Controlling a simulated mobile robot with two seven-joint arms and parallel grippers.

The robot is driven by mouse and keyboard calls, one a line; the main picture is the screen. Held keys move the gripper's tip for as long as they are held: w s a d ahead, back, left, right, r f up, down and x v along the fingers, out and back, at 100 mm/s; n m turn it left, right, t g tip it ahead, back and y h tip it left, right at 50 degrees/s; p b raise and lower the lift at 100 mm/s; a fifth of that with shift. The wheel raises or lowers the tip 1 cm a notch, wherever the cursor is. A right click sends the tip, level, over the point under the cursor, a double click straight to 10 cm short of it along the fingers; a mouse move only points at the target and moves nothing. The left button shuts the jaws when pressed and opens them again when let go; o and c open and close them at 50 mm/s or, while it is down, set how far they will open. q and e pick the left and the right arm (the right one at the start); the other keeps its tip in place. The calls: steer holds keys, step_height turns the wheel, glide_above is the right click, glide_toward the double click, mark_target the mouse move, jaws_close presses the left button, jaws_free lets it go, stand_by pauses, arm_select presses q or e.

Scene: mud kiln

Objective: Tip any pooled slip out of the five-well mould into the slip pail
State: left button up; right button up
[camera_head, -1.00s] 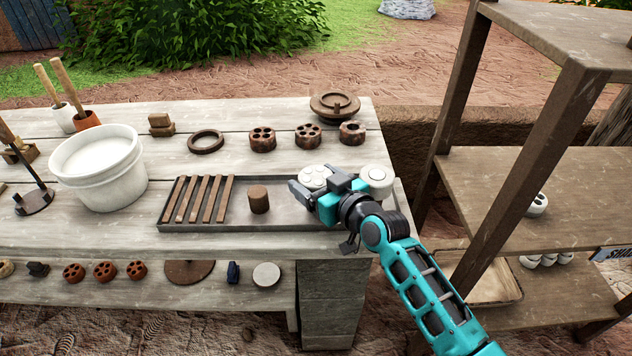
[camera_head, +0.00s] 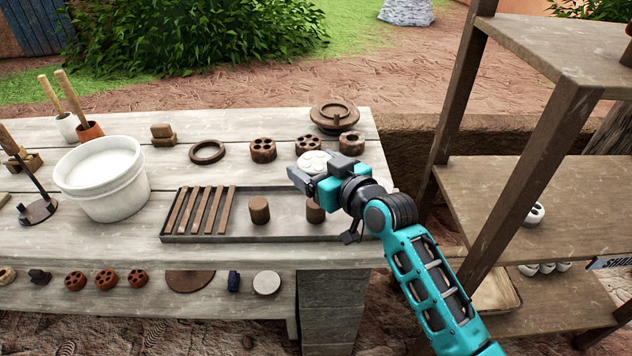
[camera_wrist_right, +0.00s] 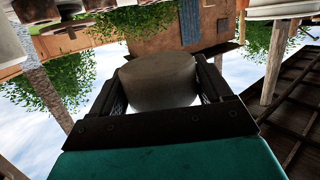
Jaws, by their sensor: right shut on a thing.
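My right gripper (camera_head: 320,177) is shut on the pale five-well mould (camera_head: 313,160), above the right part of the tray. In the right wrist view the mould (camera_wrist_right: 158,78) shows as a grey, rounded body between the two fingers. I cannot tell how much slip is in its wells. The slip pail (camera_head: 102,178) is a white bucket at the left of the table, well apart from the gripper; its inside looks pale. My left gripper is not in view.
A grey tray (camera_head: 283,229) with wooden slats and brown cylinders (camera_head: 259,210) lies between gripper and pail. Brown moulds (camera_head: 263,150), a dark ring (camera_head: 207,152) and a lidded dish (camera_head: 334,116) stand behind. A wooden shelf (camera_head: 535,200) rises at right.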

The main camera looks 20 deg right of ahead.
step_height(320, 180, up, 13)
steer(key=p, duration=0.2)
step_height(320, 180, up, 5)
steer(key=p, duration=0.1)
glide_above(316, 161)
steer(key=shift+r, duration=0.2)
stand_by(0.5)
